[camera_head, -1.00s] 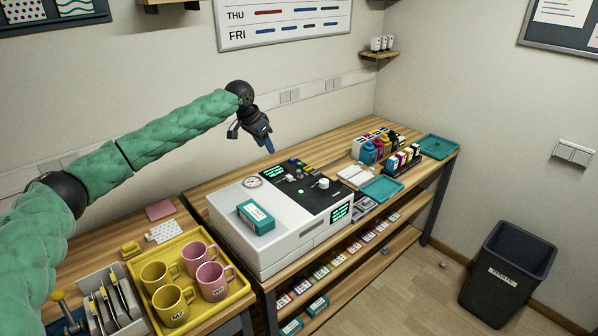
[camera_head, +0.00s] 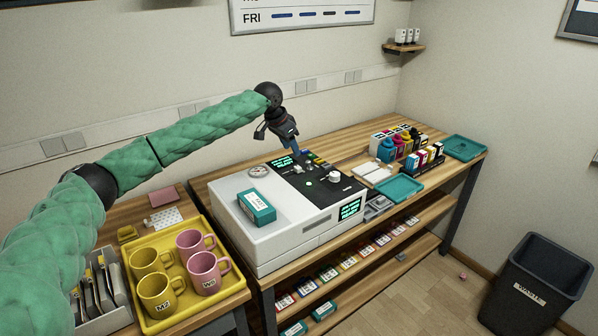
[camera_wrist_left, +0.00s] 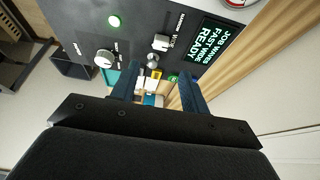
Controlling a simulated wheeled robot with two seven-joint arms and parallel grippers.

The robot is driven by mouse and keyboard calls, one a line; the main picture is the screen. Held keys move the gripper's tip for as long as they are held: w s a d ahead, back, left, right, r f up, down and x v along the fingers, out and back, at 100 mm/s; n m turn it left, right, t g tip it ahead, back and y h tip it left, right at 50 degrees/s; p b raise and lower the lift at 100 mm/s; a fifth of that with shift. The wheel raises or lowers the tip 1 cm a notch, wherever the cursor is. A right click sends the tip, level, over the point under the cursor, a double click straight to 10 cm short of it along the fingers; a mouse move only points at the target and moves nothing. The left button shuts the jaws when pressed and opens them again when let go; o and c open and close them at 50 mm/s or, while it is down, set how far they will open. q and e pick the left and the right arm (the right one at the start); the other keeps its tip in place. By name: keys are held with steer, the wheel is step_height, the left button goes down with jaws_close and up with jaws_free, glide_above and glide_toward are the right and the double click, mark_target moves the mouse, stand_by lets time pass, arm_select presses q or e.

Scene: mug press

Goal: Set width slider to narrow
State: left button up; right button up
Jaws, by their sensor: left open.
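The width slider is a pale knob (camera_wrist_left: 161,42) on the machine's black panel (camera_wrist_left: 75,15), seen in the left wrist view near the "WIDE" label, with another label, probably "NARROW", further along. The small screen (camera_wrist_left: 208,42) reads "JOB WAVES FAST WIDE READY". My left gripper (camera_wrist_left: 158,82) is open, its two blue fingers apart with nothing held between them. In the head view the left gripper (camera_head: 295,149) hangs over the back of the black panel (camera_head: 320,190), close to the slider, which is too small to make out there. The right gripper is not in view.
The white machine (camera_head: 235,225) also carries a round white dial (camera_head: 333,177), a green light (camera_head: 309,183), a gauge (camera_head: 259,171) and a teal box (camera_head: 257,207). A yellow tray (camera_head: 190,318) of mugs stands left. Ink bottles (camera_head: 386,150) and teal trays stand right.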

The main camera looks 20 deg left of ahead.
mark_target(298, 166)
arm_select(q)
steer(key=shift+p+x, duration=0.95)
steer(key=shift+x, duration=3.35)
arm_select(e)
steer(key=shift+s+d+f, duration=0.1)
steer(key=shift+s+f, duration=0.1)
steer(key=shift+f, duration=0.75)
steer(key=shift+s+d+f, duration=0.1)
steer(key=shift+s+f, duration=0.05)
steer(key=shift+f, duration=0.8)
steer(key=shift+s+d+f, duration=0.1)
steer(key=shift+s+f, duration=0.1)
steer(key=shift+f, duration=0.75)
arm_select(q)
steer(key=shift+s+a, duration=0.1)
steer(key=shift+a, duration=0.05)
jaws_close()
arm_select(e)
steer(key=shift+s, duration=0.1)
